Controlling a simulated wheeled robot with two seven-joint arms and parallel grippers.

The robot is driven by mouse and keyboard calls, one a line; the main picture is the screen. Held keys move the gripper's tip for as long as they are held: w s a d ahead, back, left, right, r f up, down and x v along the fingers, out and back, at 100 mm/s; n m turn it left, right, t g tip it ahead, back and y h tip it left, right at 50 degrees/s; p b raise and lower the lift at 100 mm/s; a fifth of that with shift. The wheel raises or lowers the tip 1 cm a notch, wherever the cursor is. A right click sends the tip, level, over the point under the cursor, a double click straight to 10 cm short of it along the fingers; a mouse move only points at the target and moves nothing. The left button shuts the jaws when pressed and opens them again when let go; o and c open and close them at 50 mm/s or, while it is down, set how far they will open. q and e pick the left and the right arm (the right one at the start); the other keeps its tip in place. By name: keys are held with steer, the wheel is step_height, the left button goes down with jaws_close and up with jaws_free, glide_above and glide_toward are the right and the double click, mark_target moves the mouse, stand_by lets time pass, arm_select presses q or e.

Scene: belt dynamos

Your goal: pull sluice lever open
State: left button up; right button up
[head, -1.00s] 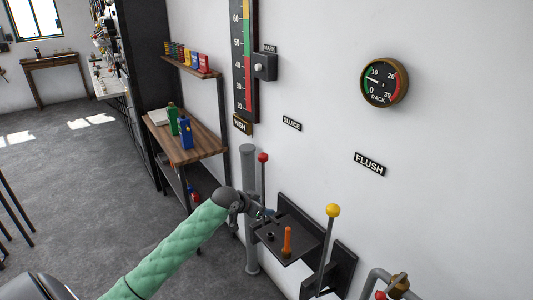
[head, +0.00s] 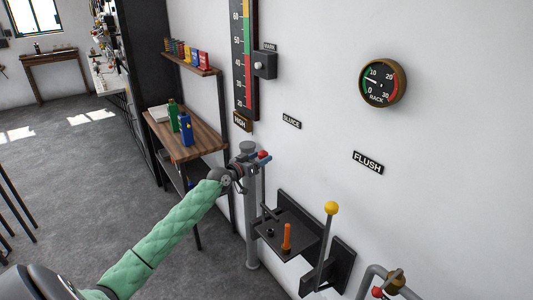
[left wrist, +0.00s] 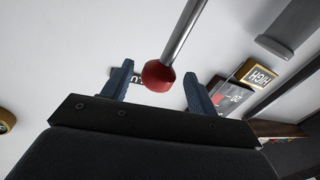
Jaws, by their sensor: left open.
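The sluice lever is a thin metal rod with a red knob (head: 263,154), below the SLUICE label (head: 292,121) on the wall. My left gripper (head: 256,162), on the green-sleeved arm, is at the knob and partly covers the rod. In the left wrist view the red knob (left wrist: 158,76) lies between two open blue fingers, with a visible gap on each side. The metal rod (left wrist: 184,32) runs away from it toward the top. Contact with the fingers is not visible. My right gripper is not in view.
A grey post (head: 251,225) stands close by my left gripper. A dark bracket (head: 277,240) holds an orange peg (head: 287,237). A yellow-knobbed lever (head: 330,209) stands to the right under the FLUSH label (head: 368,162). A wooden shelf (head: 200,146) with bottles is at left.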

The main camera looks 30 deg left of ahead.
mark_target(267, 154)
arm_select(q)
steer(key=shift+w+d+p, duration=0.25)
steer(key=shift+w+p, duration=0.05)
steer(key=shift+w, duration=0.7)
steer(key=shift+w+d+p, duration=0.2)
steer(key=shift+w+p, duration=0.05)
steer(key=shift+w, duration=0.75)
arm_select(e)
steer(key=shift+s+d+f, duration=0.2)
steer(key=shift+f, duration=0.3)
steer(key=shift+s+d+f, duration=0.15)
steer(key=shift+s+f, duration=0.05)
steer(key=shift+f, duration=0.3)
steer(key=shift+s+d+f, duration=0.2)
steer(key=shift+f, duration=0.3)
arm_select(q)
steer(key=shift+c, duration=0.2)
jaws_close()
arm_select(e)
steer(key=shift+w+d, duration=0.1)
